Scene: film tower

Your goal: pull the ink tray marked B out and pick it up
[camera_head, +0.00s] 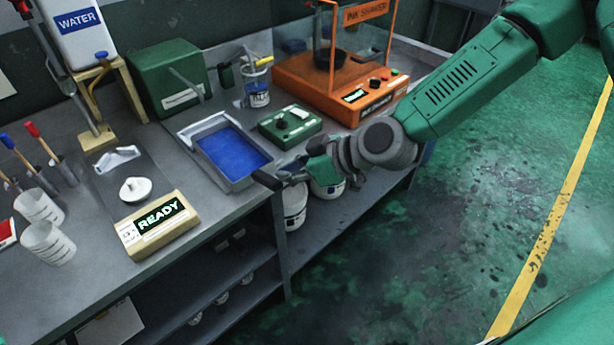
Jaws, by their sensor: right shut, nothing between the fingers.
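A grey metal tray (238,184) filled with blue ink sits on the workbench, with its front corner near the bench edge. I cannot make out a letter B on it. My right gripper (270,180) comes in from the right and is shut and empty. Its fingertips are close to the tray's front right corner; I cannot tell whether they touch it. My left gripper is not in view.
A green control box (290,126) stands right behind the tray, and an orange ink shaker (340,95) stands farther back. A READY box (158,224) and white cups (48,242) are at left. Below the bench are shelves with white tubs (294,205). Open floor lies right.

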